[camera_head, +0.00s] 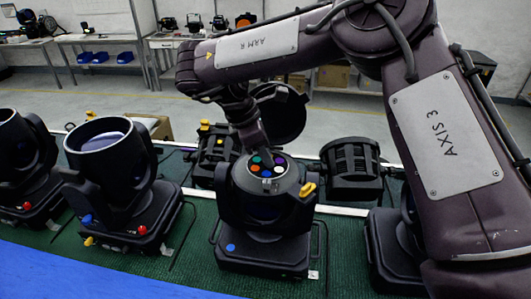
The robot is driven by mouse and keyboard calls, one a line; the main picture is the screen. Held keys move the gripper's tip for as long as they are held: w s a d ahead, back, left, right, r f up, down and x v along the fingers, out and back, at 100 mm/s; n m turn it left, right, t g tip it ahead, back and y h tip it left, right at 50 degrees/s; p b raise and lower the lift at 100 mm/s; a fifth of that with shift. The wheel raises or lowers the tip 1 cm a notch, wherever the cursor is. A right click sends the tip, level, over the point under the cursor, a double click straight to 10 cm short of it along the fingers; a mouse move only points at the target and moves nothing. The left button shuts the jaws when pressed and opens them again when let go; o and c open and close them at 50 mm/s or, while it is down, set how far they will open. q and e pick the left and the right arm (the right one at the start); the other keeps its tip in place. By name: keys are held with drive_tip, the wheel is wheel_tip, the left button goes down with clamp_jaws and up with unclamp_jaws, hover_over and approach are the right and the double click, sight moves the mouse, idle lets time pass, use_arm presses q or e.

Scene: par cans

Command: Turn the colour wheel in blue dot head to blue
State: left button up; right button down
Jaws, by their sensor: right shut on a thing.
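The blue dot head (262,215) is a black moving-head light in the middle, with a blue dot (231,247) on its base. Its top is open, and a round black lid (283,112) stands up behind it. The colour wheel (278,175) shows inside the opening, with small patches including green, purple, orange and white. My right gripper (264,154) reaches down from behind onto the wheel and is shut on it; its fingertips are small and dark, so the exact grip point is unclear. My left gripper is out of view.
Another head (112,180) with a wide lens stands to the left, and one more (22,165) at the left edge. Two black lamps (351,168) (213,150) lie behind. My right arm covers the right side. Green mat (165,270) is free in front.

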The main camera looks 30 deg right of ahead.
drive_tip(key=shift+m, duration=0.5)
drive_tip(key=c, duration=1.3)
unclamp_jaws()
drive_tip(key=shift+o, duration=0.2)
